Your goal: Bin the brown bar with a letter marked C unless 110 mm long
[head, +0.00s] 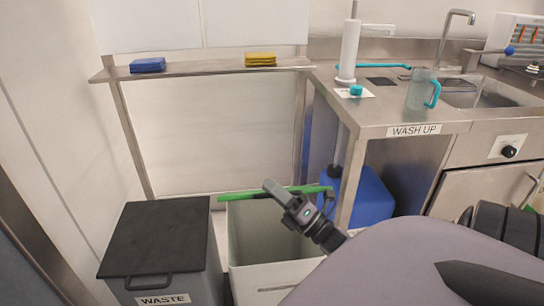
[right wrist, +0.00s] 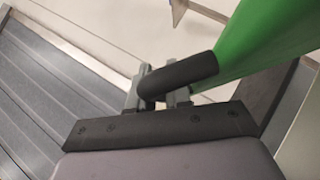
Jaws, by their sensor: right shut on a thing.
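My right gripper (head: 272,188) is shut on the black handle (right wrist: 190,76) of a green piece (right wrist: 262,42). In the head view the green piece (head: 234,196) shows as a thin strip, like a lid seen edge-on, across the back of an open pale bin (head: 240,275). I see part of the bin's inside and nothing lying in it. The right gripper also shows in the right wrist view (right wrist: 157,92). No brown bar shows in either view, and no letter C. My left gripper is not in view.
A waste bin with a dark closed lid (head: 158,238) stands left of the open bin. A blue container (head: 368,197) is under the steel counter (head: 385,117) at right. A shelf (head: 205,69) holds a blue stack (head: 147,65) and a yellow stack (head: 260,60). A jug (head: 420,92) stands on the counter.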

